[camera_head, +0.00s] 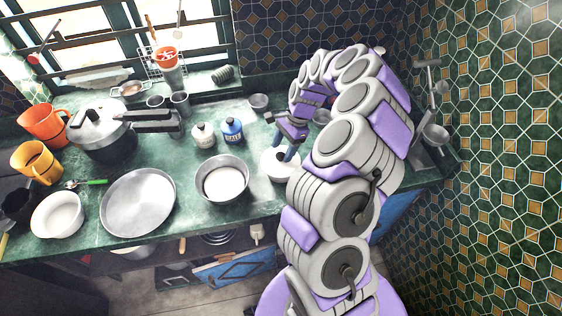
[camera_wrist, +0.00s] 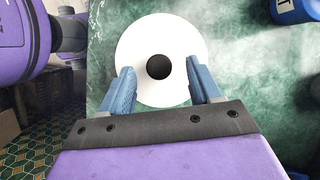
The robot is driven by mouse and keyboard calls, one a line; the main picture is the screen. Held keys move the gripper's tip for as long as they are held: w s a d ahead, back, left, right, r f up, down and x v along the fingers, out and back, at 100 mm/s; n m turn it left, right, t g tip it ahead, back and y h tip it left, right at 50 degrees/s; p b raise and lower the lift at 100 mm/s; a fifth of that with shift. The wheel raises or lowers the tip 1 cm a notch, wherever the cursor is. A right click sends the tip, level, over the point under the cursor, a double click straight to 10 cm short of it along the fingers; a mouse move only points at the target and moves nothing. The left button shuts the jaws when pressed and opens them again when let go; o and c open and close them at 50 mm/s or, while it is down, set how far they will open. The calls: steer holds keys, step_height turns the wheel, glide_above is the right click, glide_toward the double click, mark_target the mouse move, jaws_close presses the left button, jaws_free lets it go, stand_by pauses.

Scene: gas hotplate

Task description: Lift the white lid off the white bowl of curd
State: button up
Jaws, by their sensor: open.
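The white lid (camera_wrist: 187,48) with its round black knob (camera_wrist: 159,67) fills the upper middle of the wrist view, seen from above. My gripper (camera_wrist: 161,82) is open, with its two blue fingers apart over the near part of the lid, one on each side of the knob's line. The knob is a little beyond the fingertips, and nothing is held. In the head view my gripper (camera_head: 284,150) points down at the white lidded bowl (camera_head: 272,165), partly covering it. The bowl's body is mostly hidden under the lid, and the curd is not visible.
A steel pan with white contents (camera_head: 222,182) stands left of the bowl. A large steel plate (camera_head: 138,201) and a pressure cooker (camera_head: 103,132) are further left. The counter's front edge is close to the bowl.

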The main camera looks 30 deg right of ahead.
steer(key=shift+x, duration=1)
steer(key=c, duration=1.1)
steer(key=shift+r, duration=0.1)
steer(key=shift+c, duration=0.2)
